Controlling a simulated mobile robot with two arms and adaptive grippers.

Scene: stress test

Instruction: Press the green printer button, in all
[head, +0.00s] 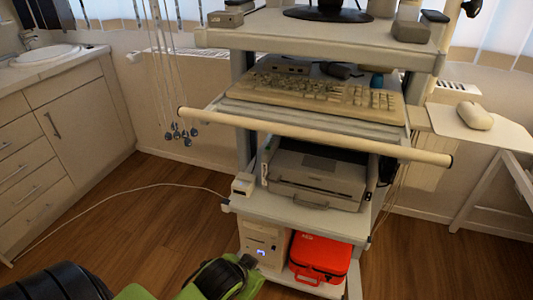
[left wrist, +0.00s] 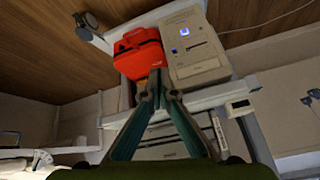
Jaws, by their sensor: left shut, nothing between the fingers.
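The grey-white printer (head: 318,178) sits on the middle shelf of the trolley, under the keyboard shelf. I cannot make out a green button on it in either view. My left arm reaches in from the bottom of the head view, low in front of the trolley. My left gripper (left wrist: 157,76) shows in the left wrist view with its two dark green fingers closed together at the tips, holding nothing. The fingertips appear in front of the red case (left wrist: 138,56), beside the beige computer box (left wrist: 198,62). My right gripper is in neither view.
The red case (head: 320,256) and beige computer box (head: 262,243) stand on the bottom shelf. A keyboard (head: 320,92) lies above the printer, behind a pale bar (head: 310,134). A white cable (head: 120,190) crosses the floor. Cabinets (head: 65,140) stand left, a mouse table (head: 490,131) right.

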